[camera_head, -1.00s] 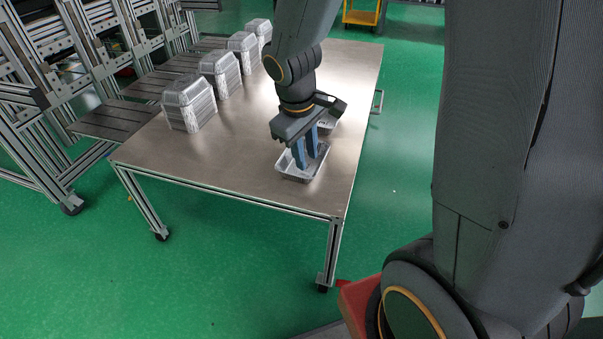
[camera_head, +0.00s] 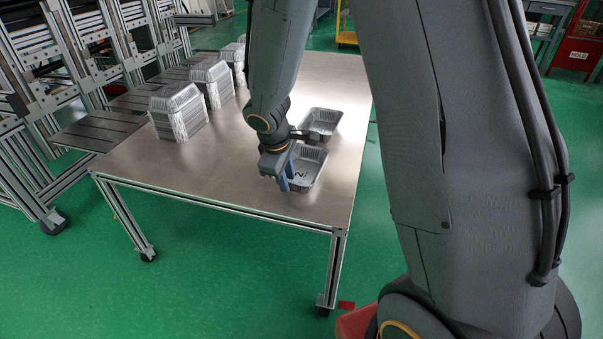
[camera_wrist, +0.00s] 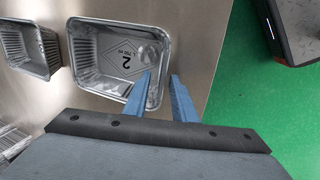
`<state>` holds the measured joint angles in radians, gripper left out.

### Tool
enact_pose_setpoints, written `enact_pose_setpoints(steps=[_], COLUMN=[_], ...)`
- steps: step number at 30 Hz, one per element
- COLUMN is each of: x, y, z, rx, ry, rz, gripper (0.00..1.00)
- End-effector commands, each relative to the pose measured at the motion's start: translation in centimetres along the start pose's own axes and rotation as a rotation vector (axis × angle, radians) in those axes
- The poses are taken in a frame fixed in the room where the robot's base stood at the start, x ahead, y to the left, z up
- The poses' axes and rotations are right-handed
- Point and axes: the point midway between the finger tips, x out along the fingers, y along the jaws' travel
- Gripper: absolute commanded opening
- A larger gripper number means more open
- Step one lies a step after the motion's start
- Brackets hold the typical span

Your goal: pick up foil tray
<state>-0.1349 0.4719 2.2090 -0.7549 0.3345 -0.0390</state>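The near foil tray (camera_head: 318,178) is a shallow silver tray lying upright on the metal table. In the wrist view the tray (camera_wrist: 98,85) has a "2" printed on its bottom. My gripper (camera_head: 285,178) is low at the left side of this tray in the head view. In the wrist view my gripper (camera_wrist: 160,74) has two blue fingers with a gap between them. One finger overlaps the tray's inside and the other lies outside its right rim. Contact with the rim cannot be told. A second foil tray (camera_head: 331,113) lies behind it, also in the wrist view (camera_wrist: 50,66).
The table (camera_head: 230,165) has a bare front and middle. Stacks of foil trays (camera_head: 180,115) stand along its left side. A slatted metal frame (camera_head: 100,130) adjoins on the left. The table's right edge is close to the trays.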

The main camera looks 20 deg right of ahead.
Motion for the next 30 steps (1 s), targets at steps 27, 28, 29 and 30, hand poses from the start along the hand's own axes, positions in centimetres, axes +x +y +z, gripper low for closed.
enact_pose_setpoints(steps=[27,28,29,30], x=[1.67,1.67,1.65,1.54], y=[0.02,0.01,0.02,0.06], z=[0.09,0.09,0.09,0.09], rx=[0.002,0.002,0.002,0.002], ry=[-0.001,-0.001,-0.001,-0.001], rz=[0.0,0.0,0.0,0.0], gripper=[0.0,0.0,0.0,0.0])
